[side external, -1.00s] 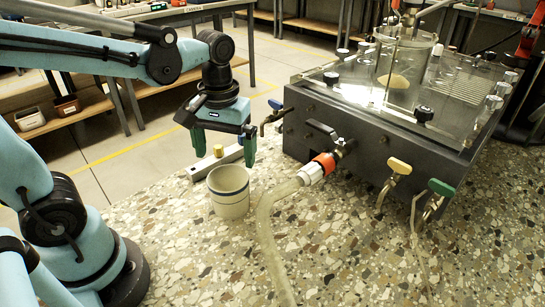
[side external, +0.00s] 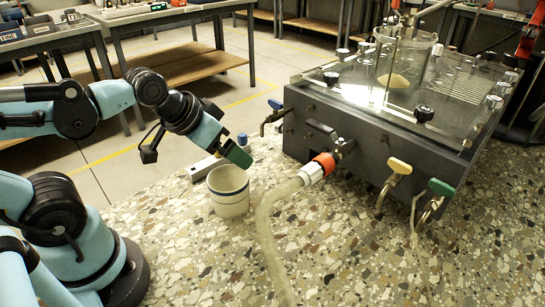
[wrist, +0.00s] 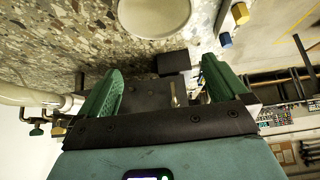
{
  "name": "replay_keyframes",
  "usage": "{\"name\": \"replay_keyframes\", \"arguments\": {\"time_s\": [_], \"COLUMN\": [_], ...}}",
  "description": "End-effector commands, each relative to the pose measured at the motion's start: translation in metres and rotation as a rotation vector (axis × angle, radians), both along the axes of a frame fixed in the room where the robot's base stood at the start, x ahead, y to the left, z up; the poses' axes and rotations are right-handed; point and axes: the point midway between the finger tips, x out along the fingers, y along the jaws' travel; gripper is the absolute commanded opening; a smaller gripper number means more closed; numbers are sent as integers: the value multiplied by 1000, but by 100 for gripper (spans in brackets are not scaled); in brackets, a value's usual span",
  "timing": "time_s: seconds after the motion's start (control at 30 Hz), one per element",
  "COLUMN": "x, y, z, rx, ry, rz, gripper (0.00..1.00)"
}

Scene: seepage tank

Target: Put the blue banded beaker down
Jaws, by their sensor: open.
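The blue banded beaker (side external: 229,197), cream-white with a blue band near its rim, stands upright on the speckled worktop (side external: 190,255) in the side view. Its pale round shape shows at the top of the wrist view (wrist: 155,14). My gripper (side external: 241,152) is tilted, its green fingers pointing down and to the right, above and just behind the beaker's rim in the side picture. In the wrist view my gripper (wrist: 162,66) has its two green fingers wide apart with nothing between them. The beaker is clear of the fingers there.
The dark seepage tank (side external: 365,150) with a clear lid stands to the right. A clear hose (side external: 265,230) with an orange and white coupling runs close beside the beaker. A grey bar (side external: 205,167) lies behind the beaker. The worktop in front is free.

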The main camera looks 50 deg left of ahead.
Motion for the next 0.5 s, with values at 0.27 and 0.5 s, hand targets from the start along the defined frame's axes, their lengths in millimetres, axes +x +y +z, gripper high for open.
{"name": "replay_keyframes", "arguments": {"time_s": [0.27, 0.5], "x": [0, -8], "y": [-2, -24], "z": [-1, -14], "rx": [-4, -22], "ry": [13, 166], "rz": [8, 158], "gripper": [100, 100]}}
